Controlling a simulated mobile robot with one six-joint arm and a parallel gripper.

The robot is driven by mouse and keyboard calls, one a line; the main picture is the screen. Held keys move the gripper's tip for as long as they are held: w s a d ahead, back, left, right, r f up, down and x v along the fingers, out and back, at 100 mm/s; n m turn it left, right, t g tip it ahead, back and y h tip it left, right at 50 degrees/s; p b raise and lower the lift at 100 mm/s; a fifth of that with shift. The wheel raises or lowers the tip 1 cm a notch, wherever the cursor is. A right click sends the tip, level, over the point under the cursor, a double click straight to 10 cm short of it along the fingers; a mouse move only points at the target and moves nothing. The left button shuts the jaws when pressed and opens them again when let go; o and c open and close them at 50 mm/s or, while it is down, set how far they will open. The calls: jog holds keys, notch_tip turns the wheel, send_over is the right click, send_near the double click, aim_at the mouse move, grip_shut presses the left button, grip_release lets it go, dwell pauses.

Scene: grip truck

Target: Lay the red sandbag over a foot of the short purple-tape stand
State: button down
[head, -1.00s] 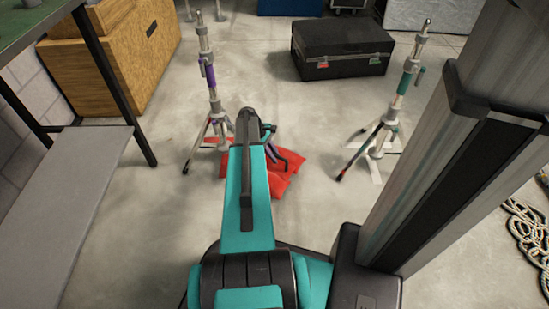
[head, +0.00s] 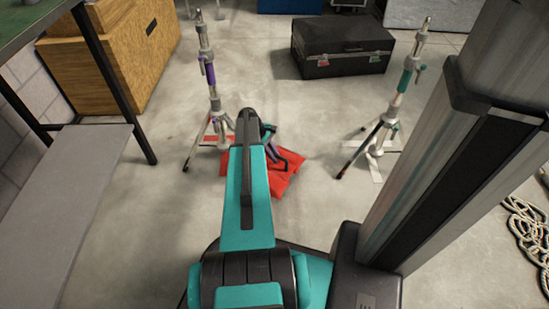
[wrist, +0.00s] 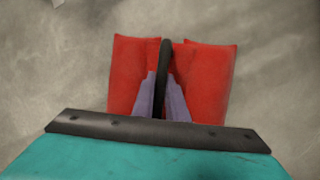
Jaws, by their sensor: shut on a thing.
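The red sandbag (head: 284,178) shows in the head view just beyond and right of my arm. In the wrist view its two red halves (wrist: 208,85) hang or lie either side of a dark strap (wrist: 166,55). My gripper (wrist: 165,100) is shut on the strap between the halves. In the head view my arm partly hides my gripper (head: 272,150) and the bag. The short purple-tape stand (head: 210,75) is upright beyond my arm, slightly left, with feet spread on the floor. One foot lies near the bag's left side; whether they touch is unclear.
A teal-tape stand (head: 404,80) stands at the right. A black case (head: 343,60) is behind, and a wooden cabinet (head: 112,60) is at back left. A grey shelf (head: 70,190) is at left, coiled rope (head: 525,235) at far right.

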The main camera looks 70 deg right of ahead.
jog(key=c, duration=1.7)
grip_release()
jog(key=shift+f, duration=0.35)
jog(key=p+v, duration=0.5)
jog(key=v, duration=0.9)
jog(key=shift+r, duration=0.15)
